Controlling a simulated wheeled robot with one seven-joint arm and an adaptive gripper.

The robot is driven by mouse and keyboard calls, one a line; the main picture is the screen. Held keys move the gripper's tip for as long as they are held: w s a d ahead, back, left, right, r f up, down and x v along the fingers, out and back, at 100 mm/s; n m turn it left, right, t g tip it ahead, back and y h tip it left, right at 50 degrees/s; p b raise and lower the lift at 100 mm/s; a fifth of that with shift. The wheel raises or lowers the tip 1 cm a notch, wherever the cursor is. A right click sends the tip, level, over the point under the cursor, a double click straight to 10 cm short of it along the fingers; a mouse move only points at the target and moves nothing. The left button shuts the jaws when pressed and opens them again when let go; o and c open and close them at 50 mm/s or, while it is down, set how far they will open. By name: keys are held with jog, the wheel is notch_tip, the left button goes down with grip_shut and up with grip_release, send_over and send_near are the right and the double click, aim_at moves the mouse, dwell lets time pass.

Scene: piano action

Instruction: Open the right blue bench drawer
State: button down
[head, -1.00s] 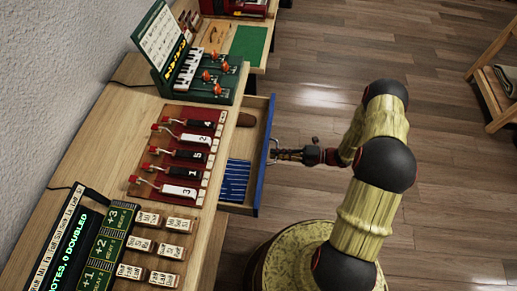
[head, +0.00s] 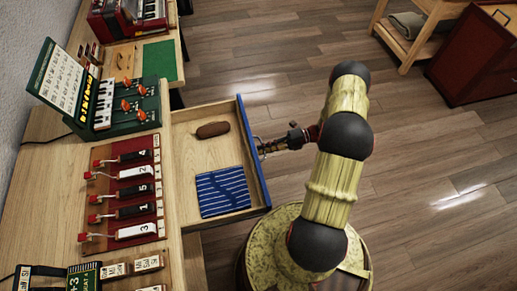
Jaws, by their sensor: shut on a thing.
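The blue-fronted bench drawer (head: 254,150) is pulled well out from the wooden bench (head: 45,175). Its wooden inside shows from above. My gripper (head: 264,149) is at the outer side of the blue front, at about its middle, and is shut on the drawer's handle. The handle itself is mostly hidden by the fingers. In the drawer lie a brown oblong object (head: 212,130) and a blue striped item (head: 223,191).
On the bench stand a red board with several numbered levers (head: 125,190) and a green keyboard device (head: 125,105). A green mat (head: 159,60) lies farther back. Open wooden floor (head: 430,150) is to the right, with a dark red cabinet (head: 480,55) at the far right.

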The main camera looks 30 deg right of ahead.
dwell(0.3)
jog(key=c, duration=2)
grip_release()
jog(key=v, duration=1.2)
jog(key=shift+f, duration=0.1)
